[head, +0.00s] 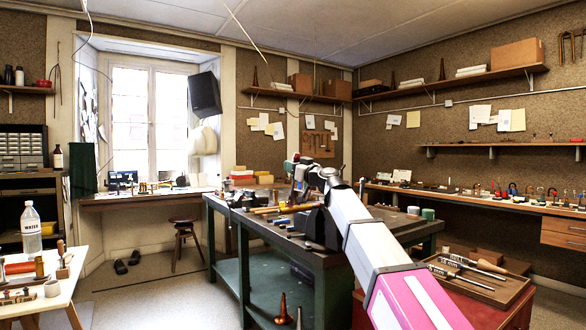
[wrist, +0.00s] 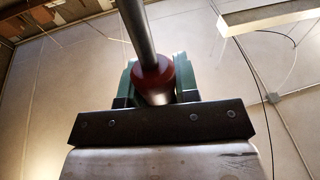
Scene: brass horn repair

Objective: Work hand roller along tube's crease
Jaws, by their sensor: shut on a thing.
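My gripper (wrist: 155,82) is shut on a tool with a rounded red-brown handle (wrist: 153,85), seen in the wrist view between its green fingers. A dark metal shaft (wrist: 139,30) runs from the handle out of the top of that view; its far end is hidden. This looks like the hand roller, but no roller wheel shows. In the head view my gripper (head: 300,168) is raised above the green workbench (head: 222,208), small and partly hidden by my arm. I cannot make out the tube or its crease among the small things there.
A wooden tray (head: 505,291) with several handled tools lies on a red cabinet at the right. A white table (head: 62,296) with a water bottle (head: 31,227) stands at the left. A stool (head: 185,222) is by the window. The floor between is mostly clear.

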